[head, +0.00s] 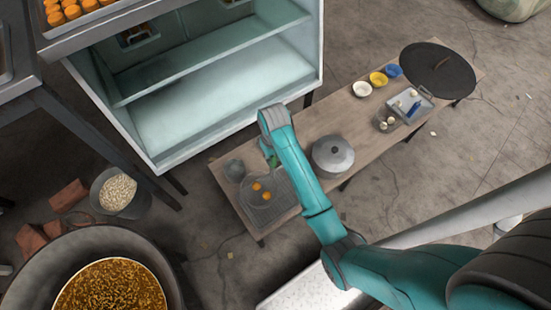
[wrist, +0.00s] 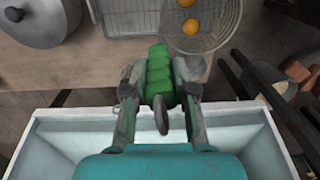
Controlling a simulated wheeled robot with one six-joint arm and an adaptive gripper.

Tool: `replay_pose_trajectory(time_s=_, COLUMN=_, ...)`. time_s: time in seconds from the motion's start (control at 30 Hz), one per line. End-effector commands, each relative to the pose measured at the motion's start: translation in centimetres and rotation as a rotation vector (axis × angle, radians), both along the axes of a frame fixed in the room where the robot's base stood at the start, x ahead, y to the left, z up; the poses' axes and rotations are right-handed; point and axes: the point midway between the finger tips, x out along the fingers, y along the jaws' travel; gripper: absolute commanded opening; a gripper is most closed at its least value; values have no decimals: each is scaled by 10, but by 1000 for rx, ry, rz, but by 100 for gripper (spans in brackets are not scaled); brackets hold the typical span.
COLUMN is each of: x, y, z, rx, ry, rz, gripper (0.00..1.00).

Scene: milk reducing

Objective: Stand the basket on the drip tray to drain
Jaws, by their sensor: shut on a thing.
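My gripper (wrist: 160,80) is shut on the green grip of the basket's handle (wrist: 168,58); in the head view the arm hides most of the jaws and a bit of green (head: 267,150) shows beside it. The round wire basket (wrist: 205,40) holds orange balls, which also show in the head view (head: 262,190). The drip tray (wrist: 130,22) is a rectangular wire rack on the wooden bench, seen in the head view too (head: 286,196). The basket overlaps the tray's side in both views. I cannot tell whether it touches the tray or hangs above it.
A lidded metal pot (head: 333,157) stands right of the tray on the bench (head: 325,120). A small dark pot (head: 234,170) is at the bench's left end. An open pale cabinet (head: 215,85) stands behind the bench. A large pan of golden liquid (head: 112,290) is at lower left.

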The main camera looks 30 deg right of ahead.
Motion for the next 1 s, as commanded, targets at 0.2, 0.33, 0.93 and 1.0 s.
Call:
replay_pose_trajectory(time_s=0.2, x=-12, y=-7, z=-7, rx=2, ry=-1, rz=0, gripper=0)
replay_pose_trajectory(time_s=0.33, x=-12, y=-7, z=-14, rx=2, ry=-1, rz=1, gripper=0)
replay_pose_trajectory(time_s=0.93, x=-12, y=-7, z=-63, rx=2, ry=-1, rz=1, gripper=0)
replay_pose_trajectory(time_s=1.0, x=-12, y=-7, z=-65, rx=1, ry=-2, rz=1, gripper=0)
